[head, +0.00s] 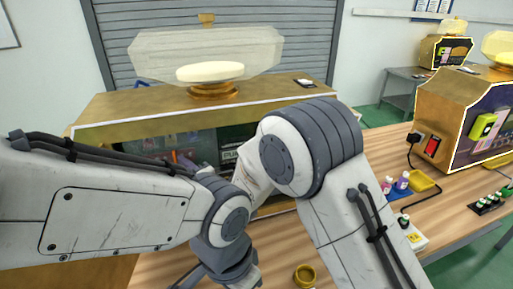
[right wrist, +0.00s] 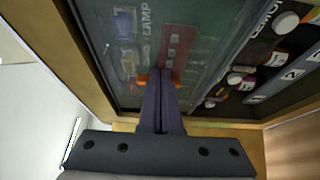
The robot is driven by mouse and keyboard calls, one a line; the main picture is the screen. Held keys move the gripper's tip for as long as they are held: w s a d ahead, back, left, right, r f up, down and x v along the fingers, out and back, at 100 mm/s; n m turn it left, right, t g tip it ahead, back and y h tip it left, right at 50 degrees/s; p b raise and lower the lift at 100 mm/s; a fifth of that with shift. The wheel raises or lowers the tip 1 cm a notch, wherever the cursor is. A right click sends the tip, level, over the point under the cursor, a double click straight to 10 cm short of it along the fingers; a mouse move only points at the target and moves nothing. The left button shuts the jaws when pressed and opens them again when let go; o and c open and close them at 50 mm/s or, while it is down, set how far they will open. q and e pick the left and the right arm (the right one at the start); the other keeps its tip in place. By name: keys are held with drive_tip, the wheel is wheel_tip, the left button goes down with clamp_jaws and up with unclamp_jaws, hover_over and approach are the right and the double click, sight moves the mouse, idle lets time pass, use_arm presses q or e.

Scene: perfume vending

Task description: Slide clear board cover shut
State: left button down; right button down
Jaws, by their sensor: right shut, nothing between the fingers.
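The clear board cover (right wrist: 205,35) is a see-through panel across most of the right wrist view. A board with "LAMP" lettering, a red strip and small blue and yellow parts shows through it. My right gripper (right wrist: 158,80) is shut and empty, its orange-tipped fingers at the cover; I cannot tell whether they touch it. In the head view the cover region (head: 205,145) inside the machine's front opening is partly hidden by my arms, and the right fingers are hidden. My left arm crosses in front; its fingers do not show clearly.
The gold-topped machine (head: 120,108) carries a glass dome (head: 150,55). Round bottle caps (right wrist: 287,22) and numbered labels lie beside the cover. A second machine (head: 450,105), a yellow tray (head: 423,183) and small bottles stand at right. A gold cup (head: 305,275) is at the front.

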drive_tip(key=shift+s+a, duration=0.3)
drive_tip(key=shift+a, duration=0.45)
drive_tip(key=shift+d, duration=0.1)
drive_tip(key=s+a+b+v, duration=0.1)
drive_tip(key=b+v, duration=0.2)
drive_tip(key=v, duration=0.7)
drive_tip(key=shift+s+b, duration=0.15)
drive_tip(key=shift+b, duration=0.2)
drive_tip(key=shift+d, duration=0.1)
